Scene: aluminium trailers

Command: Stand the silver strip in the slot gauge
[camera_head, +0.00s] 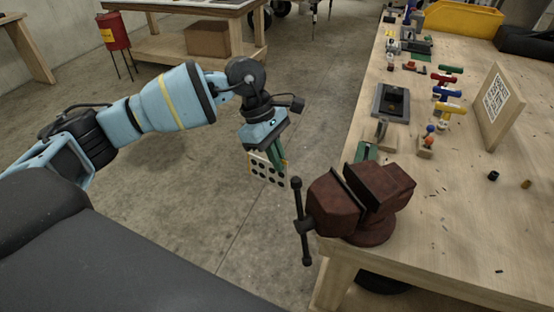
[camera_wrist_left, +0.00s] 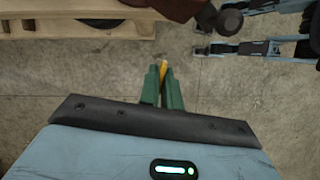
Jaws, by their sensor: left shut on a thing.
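My left gripper (camera_head: 272,165) hangs over open floor, left of the bench vise, with its green fingers pointing down. It is shut on a pale plate with rows of black holes (camera_head: 262,170). In the left wrist view, a yellowish edge (camera_wrist_left: 163,68) shows between the finger ends. I cannot make out a silver strip for certain. A dark grey block with a recess (camera_head: 391,102) lies on the bench; I cannot tell whether it is the slot gauge. In the left wrist view, blue and dark links (camera_wrist_left: 250,48) at the upper right look like my right arm; its fingers are unclear.
The red-brown vise (camera_head: 365,200) stands at the near corner of the wooden bench (camera_head: 450,240), its handle jutting left. Coloured-handled tools (camera_head: 448,92), an upright board (camera_head: 498,105) and a yellow bin (camera_head: 462,18) are farther back. The bench front right is mostly clear.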

